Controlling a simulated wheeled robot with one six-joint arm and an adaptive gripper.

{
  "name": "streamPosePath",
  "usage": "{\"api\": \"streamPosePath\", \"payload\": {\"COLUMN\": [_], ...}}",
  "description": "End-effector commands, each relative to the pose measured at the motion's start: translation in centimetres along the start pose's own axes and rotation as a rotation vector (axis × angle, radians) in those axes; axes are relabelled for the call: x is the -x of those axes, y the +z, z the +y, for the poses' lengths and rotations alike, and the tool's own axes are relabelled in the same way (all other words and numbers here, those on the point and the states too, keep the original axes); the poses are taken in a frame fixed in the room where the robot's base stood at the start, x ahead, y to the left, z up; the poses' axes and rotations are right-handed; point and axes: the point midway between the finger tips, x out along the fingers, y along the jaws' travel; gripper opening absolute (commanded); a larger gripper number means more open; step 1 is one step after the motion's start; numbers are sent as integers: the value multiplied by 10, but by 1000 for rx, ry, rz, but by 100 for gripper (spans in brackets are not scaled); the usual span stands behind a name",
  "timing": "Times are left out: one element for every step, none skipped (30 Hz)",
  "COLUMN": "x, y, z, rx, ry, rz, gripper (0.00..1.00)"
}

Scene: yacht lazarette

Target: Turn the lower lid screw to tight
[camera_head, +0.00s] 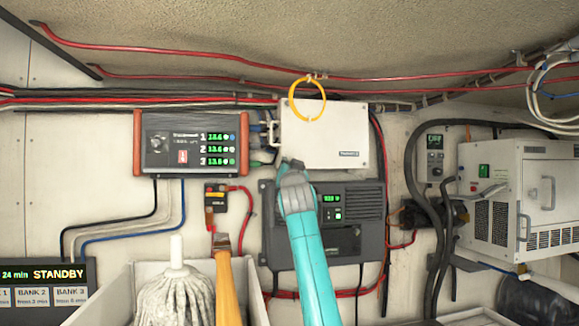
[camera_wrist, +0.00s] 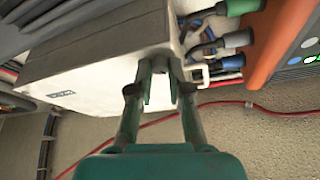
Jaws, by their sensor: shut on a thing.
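The white box with its flat lid (camera_head: 335,135) is mounted on the wall. It fills the upper left of the wrist view (camera_wrist: 85,75), seen from below at a tilt. My gripper (camera_head: 291,165) reaches up to the lid's lower left corner. In the wrist view the two fingertips of my gripper (camera_wrist: 160,62) meet the box at that corner, a narrow gap showing between the fingers lower down. They are shut on the lower lid screw, which the fingertips hide. The screw's turn position cannot be seen.
An orange-sided meter unit (camera_head: 190,142) and cable plugs (camera_wrist: 240,38) sit close beside the box. A grey charger (camera_head: 355,240) is just below. A yellow cable loop (camera_head: 292,104) hangs over the lid's top. A mop (camera_head: 174,285) stands lower left.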

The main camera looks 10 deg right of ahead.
Motion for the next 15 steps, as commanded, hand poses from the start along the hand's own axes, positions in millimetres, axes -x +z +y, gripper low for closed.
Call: {"api": "streamPosePath", "payload": {"x": [0, 0, 0, 0, 0, 0, 0, 0, 0, 0, 0, 0, 0, 0, 0], "y": [2, 2, 2, 2, 2, 1, 1, 1, 1, 1, 1, 1, 2, 2, 2], "z": [-1, -1, -1, -1, -1, -2, -2, -2, -2, -2, -2, -2, -2, -2, -2], "rx": [-37, -61, -93, -118, -142, -171, -194, -216, -244, -263, -281, -305, -320, -336, -355], "ry": [16, 26, 40, 50, 60, 72, 81, 91, 101, 109, 117, 127, 134, 140, 148], "rz": [-4, -3, -3, -4, -4, -3, -3, -3, -3, -3, -3, -4, -4, -4, -5], "gripper": [0, 0, 0, 0, 0, 0, 0, 0, 0, 0, 0, 0, 0, 0, 0]}}
